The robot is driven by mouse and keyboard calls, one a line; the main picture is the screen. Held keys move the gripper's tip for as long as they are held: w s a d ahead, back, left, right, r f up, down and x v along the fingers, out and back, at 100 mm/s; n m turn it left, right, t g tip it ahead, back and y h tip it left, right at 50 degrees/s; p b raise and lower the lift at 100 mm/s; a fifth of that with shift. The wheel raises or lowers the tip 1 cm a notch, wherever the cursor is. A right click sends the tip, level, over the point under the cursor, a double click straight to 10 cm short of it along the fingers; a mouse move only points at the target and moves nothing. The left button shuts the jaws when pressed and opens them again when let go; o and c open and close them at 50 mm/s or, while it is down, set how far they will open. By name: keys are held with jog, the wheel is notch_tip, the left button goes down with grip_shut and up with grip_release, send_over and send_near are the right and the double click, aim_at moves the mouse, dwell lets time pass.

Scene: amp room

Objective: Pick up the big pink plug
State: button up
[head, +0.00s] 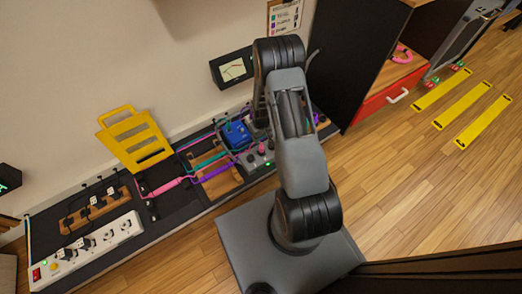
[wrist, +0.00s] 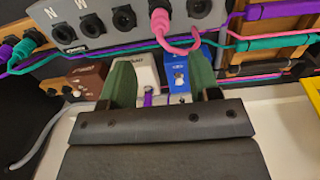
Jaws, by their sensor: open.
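In the head view a thick pink plug-like piece (head: 165,187) lies on the dark board, with a thin pink cable running from it. In the wrist view a pink plug (wrist: 160,20) sits at a socket of the grey box, and its pink cable loops to the right. I cannot tell which is the big one. My gripper (wrist: 161,66) is open, its two green fingers apart over a white pedal and a blue pedal. Nothing is held. The pink plug in the wrist view is beyond the fingertips. In the head view my arm hides the gripper.
The grey socket box (wrist: 85,20) and the blue pedal (wrist: 178,75) are close to my fingers. Purple and teal cables cross beside them. A yellow stand (head: 135,140), a white power strip (head: 90,247) and a black cabinet (head: 358,60) flank the board.

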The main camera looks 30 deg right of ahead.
aim_at(261, 146)
notch_tip(261, 146, down, 11)
jog(key=b, duration=0.4)
jog(key=shift+r+b, duration=0.2)
jog(key=shift+b, duration=0.1)
jog(key=shift+r, duration=0.1)
jog(key=shift+c, duration=0.3)
jog(key=c, duration=0.9)
